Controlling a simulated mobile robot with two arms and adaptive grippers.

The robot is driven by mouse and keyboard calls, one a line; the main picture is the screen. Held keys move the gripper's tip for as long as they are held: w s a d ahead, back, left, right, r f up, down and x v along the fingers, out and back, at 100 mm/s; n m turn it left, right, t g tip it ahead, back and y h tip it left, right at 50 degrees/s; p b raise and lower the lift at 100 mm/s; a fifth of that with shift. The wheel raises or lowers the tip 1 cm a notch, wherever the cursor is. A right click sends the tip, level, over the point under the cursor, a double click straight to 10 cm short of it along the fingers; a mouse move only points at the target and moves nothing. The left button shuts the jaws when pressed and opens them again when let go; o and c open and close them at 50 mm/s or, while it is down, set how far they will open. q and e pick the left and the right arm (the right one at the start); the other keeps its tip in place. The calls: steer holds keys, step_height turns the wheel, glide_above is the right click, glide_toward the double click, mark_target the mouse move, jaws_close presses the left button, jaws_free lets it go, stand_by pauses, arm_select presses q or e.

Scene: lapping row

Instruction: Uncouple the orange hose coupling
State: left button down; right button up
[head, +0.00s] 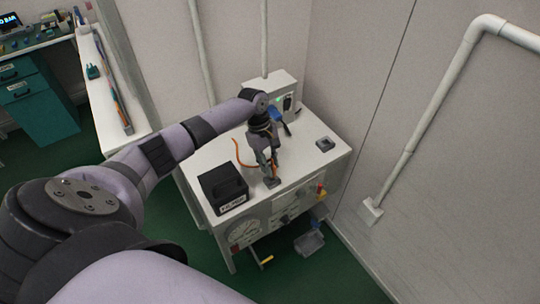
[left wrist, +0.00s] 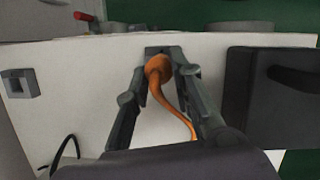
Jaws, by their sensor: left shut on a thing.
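The orange hose coupling (left wrist: 158,66) sits between the fingertips of my left gripper (left wrist: 160,72) in the left wrist view, and the gripper is shut on it. The orange hose (left wrist: 180,112) runs from the coupling back under the gripper. A small grey block (left wrist: 158,50) shows just beyond the coupling; whether the coupling is seated in it cannot be told. In the head view my left gripper (head: 268,166) points down over the white bench top, next to the grey block (head: 272,182), and the hose (head: 240,157) curves out to its left. My right gripper is not in view.
A wall unit (head: 284,90) stands behind.

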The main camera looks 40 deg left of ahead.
arm_select(q)
steer(key=shift+p, duration=0.5)
steer(key=shift+f+b, duration=0.65)
steer(key=shift+f, duration=0.7)
steer(key=c, duration=1.3)
jaws_free()
steer(key=shift+r, duration=0.15)
steer(key=v, duration=1.1)
steer(key=shift+a+r, duration=0.1)
steer(key=shift+r, duration=0.25)
